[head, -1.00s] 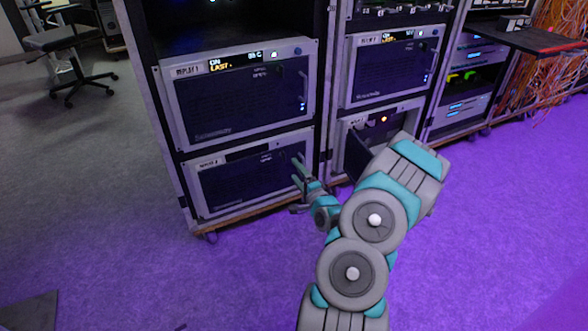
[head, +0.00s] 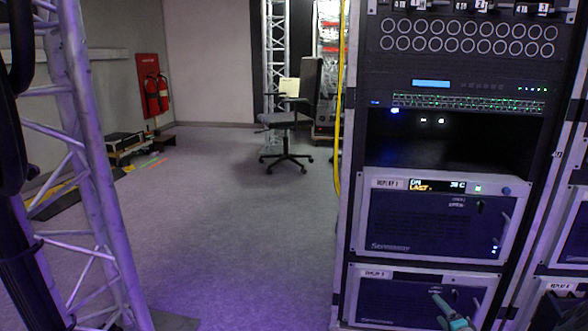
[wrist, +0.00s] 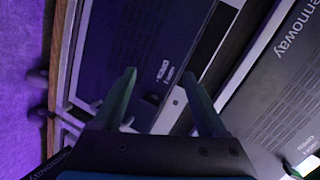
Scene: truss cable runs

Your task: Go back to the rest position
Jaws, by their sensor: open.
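My gripper (head: 450,310) shows at the bottom right of the head view, in front of the lower rack unit (head: 415,297). Most of my arm is out of that view. In the wrist view my gripper (wrist: 160,90) has its two teal fingers spread apart with nothing between them. Beyond the fingers is the dark front of a rack unit (wrist: 130,50), seen tilted. I cannot tell how far the fingertips are from it.
The equipment rack (head: 346,235) fills the right side, with an upper replay unit (head: 435,222). A metal truss (head: 95,170) stands at the left. A yellow cable (head: 340,110) hangs beside the rack. The office chair (head: 286,120) stands farther back. Grey floor (head: 220,225) between is clear.

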